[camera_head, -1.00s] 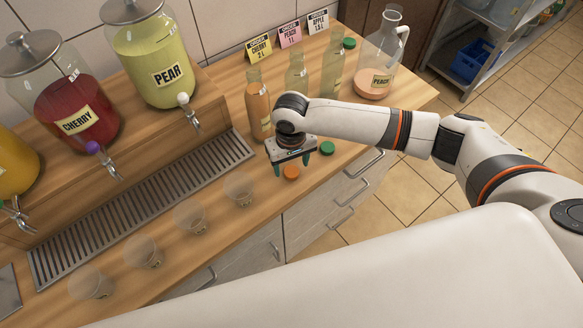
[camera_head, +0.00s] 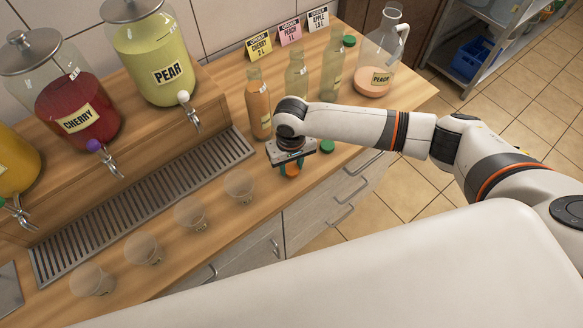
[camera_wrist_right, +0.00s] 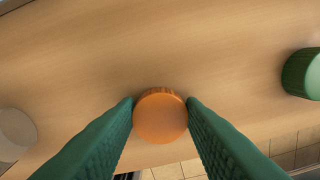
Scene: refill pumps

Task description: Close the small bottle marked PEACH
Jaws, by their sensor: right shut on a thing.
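The orange cap (camera_head: 292,170) is between the fingertips of my right gripper (camera_head: 290,171), near the counter's front edge. In the right wrist view the gripper (camera_wrist_right: 160,108) is shut on the orange cap (camera_wrist_right: 160,117), with a green finger on each side. An open bottle of orange-pink liquid (camera_head: 258,106) stands upright behind the gripper; its small label is too small to read. Another open-looking clear bottle (camera_head: 296,80) stands to its right. A larger jug marked PEACH (camera_head: 374,78) with a little pink liquid stands farther right. My left gripper is not in view.
A green cap (camera_head: 327,146) lies right of the gripper. Several clear cups (camera_head: 239,187) line the front left, before a drip grate (camera_head: 150,202) and juice dispensers (camera_head: 167,75).

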